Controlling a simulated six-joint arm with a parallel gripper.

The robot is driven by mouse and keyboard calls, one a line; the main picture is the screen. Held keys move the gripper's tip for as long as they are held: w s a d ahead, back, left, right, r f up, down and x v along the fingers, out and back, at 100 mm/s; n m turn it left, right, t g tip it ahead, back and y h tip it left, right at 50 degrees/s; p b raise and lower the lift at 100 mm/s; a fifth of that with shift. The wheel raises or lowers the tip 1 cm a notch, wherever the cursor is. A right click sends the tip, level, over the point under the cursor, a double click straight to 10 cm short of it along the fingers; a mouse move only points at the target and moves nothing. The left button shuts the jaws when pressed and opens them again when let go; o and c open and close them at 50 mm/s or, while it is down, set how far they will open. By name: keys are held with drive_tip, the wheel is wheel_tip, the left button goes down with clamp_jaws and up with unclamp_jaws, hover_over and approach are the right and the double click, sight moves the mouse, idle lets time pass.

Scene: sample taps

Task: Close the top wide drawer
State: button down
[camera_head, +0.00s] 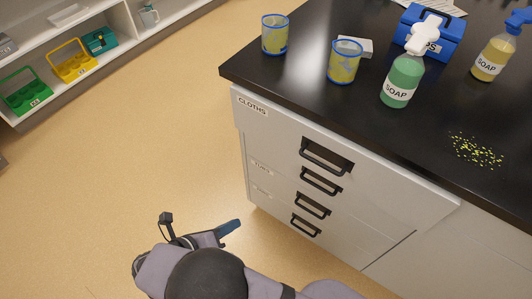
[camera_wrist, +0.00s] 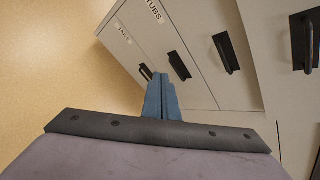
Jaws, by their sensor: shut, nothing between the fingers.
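The top wide drawer (camera_head: 290,135), light grey and labelled CLOTHS, is at the top of the cabinet under the black worktop. Its front stands out past the lower fronts, so it looks partly open. Its black handle (camera_head: 326,157) also shows at the right of the wrist view (camera_wrist: 305,42). My gripper (camera_head: 229,228) is in front of the cabinet, left of and below the drawer in the head view, apart from it. Its blue fingers (camera_wrist: 161,98) are shut together and empty, in front of the lower drawers. The drawer's inside is hidden.
Lower drawers with black handles (camera_head: 312,205) look shut. The worktop (camera_head: 300,85) holds two patterned cups (camera_head: 345,62), a green soap bottle (camera_head: 403,78), a yellow soap bottle (camera_head: 499,56), a blue box (camera_head: 448,40) and scattered yellow bits (camera_head: 476,150). The floor at left is clear.

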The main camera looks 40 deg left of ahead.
drive_tip(key=w+r+m+t, duration=0.2)
drive_tip(key=r+m, duration=0.1)
drive_tip(key=r, duration=0.2)
drive_tip(key=w+a+r+m+t, duration=0.1)
drive_tip(key=w+r+m+t, duration=0.1)
drive_tip(key=r, duration=0.3)
drive_tip(key=w+a+r+m+t+y, duration=0.1)
drive_tip(key=r+m+t, duration=0.2)
drive_tip(key=r, duration=0.2)
drive_tip(key=shift+w+r+m, duration=0.15)
drive_tip(key=shift+w+m, duration=0.25)
drive_tip(key=shift+w, duration=0.1)
drive_tip(key=p, duration=0.2)
approach(274, 133)
drive_tip(key=w, duration=0.5)
drive_tip(key=shift+w+d, duration=0.15)
drive_tip(key=shift+w, duration=0.6)
drive_tip(key=w, duration=0.4)
drive_tip(key=shift+w+b, duration=0.2)
drive_tip(key=shift+b, duration=0.15)
drive_tip(key=shift+r, duration=0.15)
